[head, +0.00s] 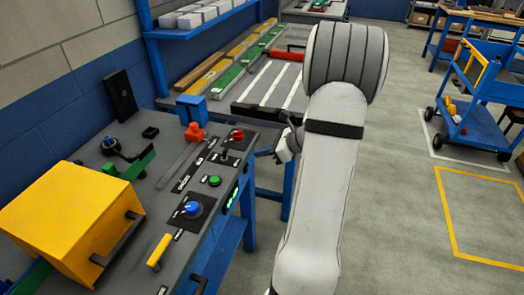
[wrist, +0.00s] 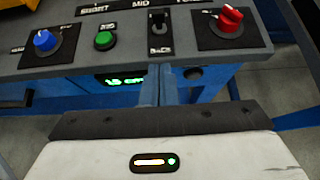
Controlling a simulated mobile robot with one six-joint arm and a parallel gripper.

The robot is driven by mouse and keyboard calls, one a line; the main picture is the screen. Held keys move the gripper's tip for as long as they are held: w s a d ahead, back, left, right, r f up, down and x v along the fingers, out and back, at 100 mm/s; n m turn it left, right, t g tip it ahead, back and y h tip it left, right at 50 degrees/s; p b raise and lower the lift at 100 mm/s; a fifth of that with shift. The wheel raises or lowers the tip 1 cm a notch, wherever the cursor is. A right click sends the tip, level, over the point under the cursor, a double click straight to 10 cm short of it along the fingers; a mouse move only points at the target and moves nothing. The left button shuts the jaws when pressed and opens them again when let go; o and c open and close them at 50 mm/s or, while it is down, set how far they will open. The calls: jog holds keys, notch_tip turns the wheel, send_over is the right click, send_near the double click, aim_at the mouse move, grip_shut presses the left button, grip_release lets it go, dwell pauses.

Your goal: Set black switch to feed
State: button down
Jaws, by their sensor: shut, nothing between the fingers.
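The black switch (wrist: 157,22) is a small lever on a dark plate on the grey panel, at top centre of the wrist view. A label below it seems to read "BACK"; I cannot tell its setting for certain. It also shows small in the head view (head: 224,154). My gripper (wrist: 158,80) is shut and empty, in front of the panel's front edge and below the switch in the wrist view, apart from the switch. In the head view my gripper (head: 287,147) is just right of the panel, partly hidden by my arm.
A red knob (wrist: 230,18) is right of the switch; a green button (wrist: 104,40) and blue knob (wrist: 45,41) are left. A green display (wrist: 124,80) is on the panel front. A yellow box (head: 70,220) stands at left. Open floor lies right of my arm.

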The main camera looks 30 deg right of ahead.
aim_at(225, 154)
jog(key=shift+w+a+f+p, duration=0.1)
jog(key=shift+w+a+f, duration=0.3)
jog(key=shift+w+a, duration=0.7)
jog(key=shift+w+a+f+p, duration=0.15)
jog(key=shift+w+a+f, duration=0.45)
jog(key=shift+w, duration=0.65)
jog(key=shift+w+a+f+p, duration=0.1)
jog(key=shift+w+a+f, duration=0.15)
jog(key=shift+w+a, duration=0.9)
jog(key=shift+d, duration=0.1)
